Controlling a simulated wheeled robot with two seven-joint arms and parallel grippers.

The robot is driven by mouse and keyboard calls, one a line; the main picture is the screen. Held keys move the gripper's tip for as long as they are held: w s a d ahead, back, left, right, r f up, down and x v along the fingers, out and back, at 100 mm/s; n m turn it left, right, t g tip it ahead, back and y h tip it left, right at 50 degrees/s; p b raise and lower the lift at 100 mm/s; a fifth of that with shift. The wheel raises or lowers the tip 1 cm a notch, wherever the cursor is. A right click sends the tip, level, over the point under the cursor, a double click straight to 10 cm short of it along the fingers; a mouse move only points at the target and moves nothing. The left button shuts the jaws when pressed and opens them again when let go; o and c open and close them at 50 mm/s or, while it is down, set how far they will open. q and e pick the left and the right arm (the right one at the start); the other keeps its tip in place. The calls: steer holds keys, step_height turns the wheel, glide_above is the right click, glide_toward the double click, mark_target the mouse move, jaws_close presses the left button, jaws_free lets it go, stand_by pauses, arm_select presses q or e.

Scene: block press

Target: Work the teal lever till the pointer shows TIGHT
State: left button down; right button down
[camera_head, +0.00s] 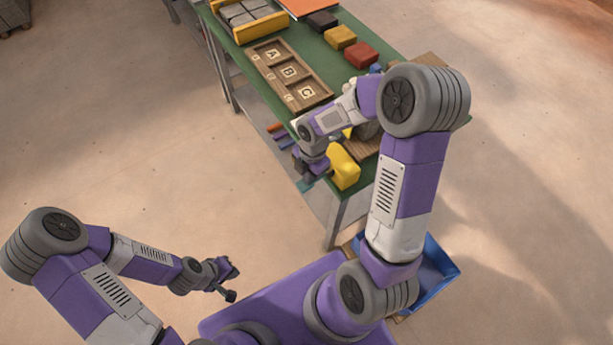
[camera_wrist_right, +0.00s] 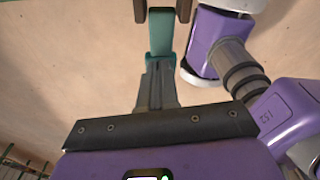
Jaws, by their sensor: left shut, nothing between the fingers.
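The teal lever (camera_wrist_right: 160,35) shows in the right wrist view as a straight bar between two dark brown side pieces at the top. My right gripper (camera_wrist_right: 158,65) has its grey fingers close together over the near part of the lever, but the grip itself is unclear. In the head view my right gripper (camera_head: 306,178) is at the table's near left corner, beside a yellow part (camera_head: 343,166); the lever cannot be made out there. The pointer and its TIGHT mark are not visible. My left gripper (camera_head: 231,284) is shut and empty, low over the floor, away from the table.
The green table (camera_head: 245,55) carries a wooden tray (camera_head: 266,76) marked A, B and C, a yellow bin (camera_head: 240,28) of grey blocks, and black, yellow and red blocks (camera_head: 360,54). A blue bin (camera_head: 437,268) is partly behind my right arm. Floor left of the table is clear.

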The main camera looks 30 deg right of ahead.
steer(key=shift+d, duration=0.25)
steer(key=d, duration=0.1)
steer(key=p, duration=0.1)
steer(key=d+r+p, duration=0.1)
steer(key=shift+w+d+r, duration=0.1)
steer(key=shift+w+d, duration=0.2)
steer(key=shift+d, duration=0.15)
step_height(320, 180, up, 7)
steer(key=p, duration=0.2)
steer(key=shift+w+d+r, duration=0.15)
steer(key=shift+d+r, duration=0.05)
steer(key=shift+d, duration=0.05)
